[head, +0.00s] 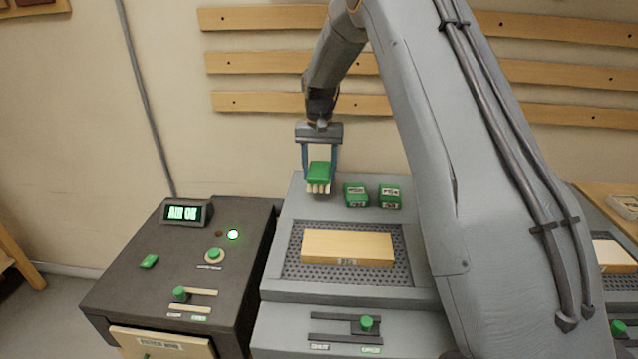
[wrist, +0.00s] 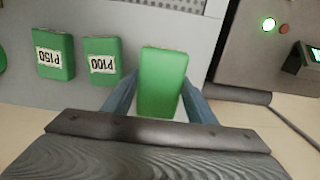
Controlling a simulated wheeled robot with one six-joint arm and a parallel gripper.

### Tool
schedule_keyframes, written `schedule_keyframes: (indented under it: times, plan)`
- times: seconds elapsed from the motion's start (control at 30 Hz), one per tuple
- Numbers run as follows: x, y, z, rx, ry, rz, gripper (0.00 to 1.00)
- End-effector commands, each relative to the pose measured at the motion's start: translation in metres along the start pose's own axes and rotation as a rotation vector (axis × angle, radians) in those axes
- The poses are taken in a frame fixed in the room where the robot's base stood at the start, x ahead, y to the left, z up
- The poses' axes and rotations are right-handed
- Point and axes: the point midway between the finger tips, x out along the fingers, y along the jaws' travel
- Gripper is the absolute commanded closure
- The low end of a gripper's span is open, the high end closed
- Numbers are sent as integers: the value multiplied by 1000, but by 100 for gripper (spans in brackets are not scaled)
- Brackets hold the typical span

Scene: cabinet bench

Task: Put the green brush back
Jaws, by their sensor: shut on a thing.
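The green brush (head: 319,173) has a green block top and pale bristles pointing down. My gripper (head: 319,176) is shut on it, one blue-grey finger on each side, above the back left of the grey bench top. In the wrist view the brush (wrist: 162,82) sits between the fingers of my gripper (wrist: 161,100), its green top facing the camera. The head view does not clearly show whether the bristles touch the surface.
A wooden block (head: 347,247) lies on the perforated panel (head: 408,268). A dark control cabinet (head: 130,270) with a lit display (head: 186,213) stands left.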

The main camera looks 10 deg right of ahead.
Motion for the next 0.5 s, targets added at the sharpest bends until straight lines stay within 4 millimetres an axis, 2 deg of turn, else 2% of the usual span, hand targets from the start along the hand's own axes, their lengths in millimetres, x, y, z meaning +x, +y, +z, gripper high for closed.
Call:
schedule_keyframes:
  times: [0.5]
  plan:
    - [48,0,0,0,1,0,70]
